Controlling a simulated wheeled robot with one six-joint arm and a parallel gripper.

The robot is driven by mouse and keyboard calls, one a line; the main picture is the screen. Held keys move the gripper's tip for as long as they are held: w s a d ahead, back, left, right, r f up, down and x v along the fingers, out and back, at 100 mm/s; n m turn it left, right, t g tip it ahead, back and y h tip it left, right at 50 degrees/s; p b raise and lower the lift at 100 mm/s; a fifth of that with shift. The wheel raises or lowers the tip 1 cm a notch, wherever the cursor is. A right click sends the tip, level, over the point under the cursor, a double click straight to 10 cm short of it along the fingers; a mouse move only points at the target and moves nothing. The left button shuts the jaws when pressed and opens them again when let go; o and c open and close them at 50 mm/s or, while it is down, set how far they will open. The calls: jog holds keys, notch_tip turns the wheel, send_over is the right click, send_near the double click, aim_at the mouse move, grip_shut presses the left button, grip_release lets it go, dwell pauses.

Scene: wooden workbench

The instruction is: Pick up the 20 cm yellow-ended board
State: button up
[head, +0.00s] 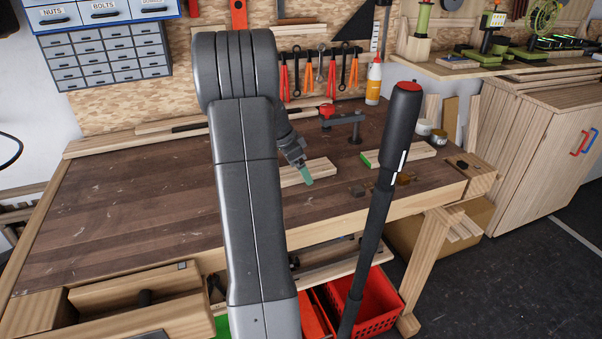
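My gripper (306,178) hangs over the middle of the workbench (130,200), with a green fingertip pointing down. Only one finger shows clearly, so I cannot tell whether it is open or shut. A pale wooden board (322,168) lies on the bench just behind the fingertip in the picture. Its left part is hidden behind my arm, and I cannot tell whether they touch. A second pale board (412,153) with a green left end lies further right. No yellow end shows on either board, so I cannot tell which is the yellow-ended one.
A black clamp with a red knob (327,110) stands behind the boards. A glue bottle (374,80) and small jars (438,138) stand toward the back right. Small dark objects lie near the front edge. Red crates (378,305) sit below. The bench's left side is mostly clear.

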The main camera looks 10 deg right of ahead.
jog(key=c, duration=1.1)
